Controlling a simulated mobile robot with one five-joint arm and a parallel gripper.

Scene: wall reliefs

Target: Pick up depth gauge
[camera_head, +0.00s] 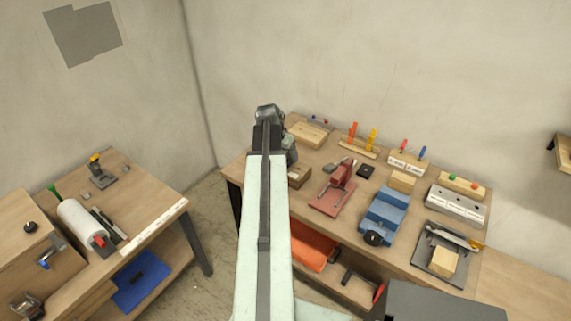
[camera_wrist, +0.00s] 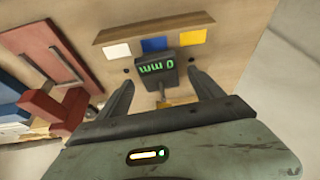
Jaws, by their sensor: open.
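The depth gauge (camera_wrist: 158,70) looks like a small dark box with a green "0 mm" readout and a brass-coloured part below it. It shows in the middle of the wrist view, against a wooden surface. My gripper (camera_wrist: 160,80) is open, with one dark finger on each side of the gauge and visible gaps between. I cannot tell how far the fingers reach in depth. In the head view, my arm covers the area around the gripper, and I cannot make out the gauge there.
A wooden strip with white, blue and yellow patches (camera_wrist: 155,38) lies just beyond the gauge. A red vise (camera_wrist: 65,108) stands to the left; it also shows in the head view (camera_head: 335,192). A blue vise (camera_head: 385,212) and several tools share the workbench.

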